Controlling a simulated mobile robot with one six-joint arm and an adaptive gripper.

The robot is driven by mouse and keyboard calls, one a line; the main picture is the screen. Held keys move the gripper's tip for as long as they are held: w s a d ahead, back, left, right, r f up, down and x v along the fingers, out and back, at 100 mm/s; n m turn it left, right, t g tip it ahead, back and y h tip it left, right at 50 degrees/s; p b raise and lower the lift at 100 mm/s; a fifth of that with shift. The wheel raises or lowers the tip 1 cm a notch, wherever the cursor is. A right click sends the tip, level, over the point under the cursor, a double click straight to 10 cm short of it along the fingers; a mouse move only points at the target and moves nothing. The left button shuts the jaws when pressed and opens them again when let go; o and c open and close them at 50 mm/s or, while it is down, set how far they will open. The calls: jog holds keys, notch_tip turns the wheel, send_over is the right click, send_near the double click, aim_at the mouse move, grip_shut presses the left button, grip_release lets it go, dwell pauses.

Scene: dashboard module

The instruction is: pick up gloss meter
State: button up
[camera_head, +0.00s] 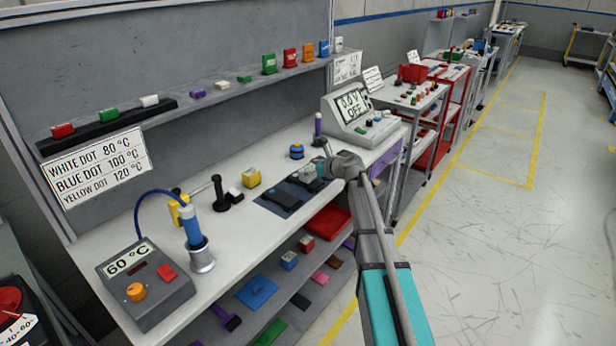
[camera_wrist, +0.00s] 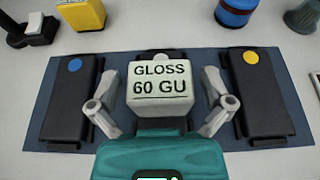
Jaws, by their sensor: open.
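The gloss meter (camera_wrist: 160,88) is a pale grey box marked "GLOSS 60 GU". My gripper (camera_wrist: 161,78) is open, with one finger on each side of the meter. Gaps show between the fingers and its sides. In the head view my gripper (camera_head: 326,166) is over the mat (camera_head: 268,205), and the meter is small and partly hidden.
A display console (camera_head: 360,120) is to the right. A heater box (camera_head: 145,285) with a blue cable is at the left.

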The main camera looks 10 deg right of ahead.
dwell(0.5)
jog(key=c, duration=1.1)
jog(key=shift+r, duration=0.15)
jog(key=shift+r+p, duration=0.95)
jog(key=shift+p, duration=0.15)
jog(key=s+r+p, duration=1.1)
jog(key=s, duration=0.3)
jog(key=shift+f, duration=0.1)
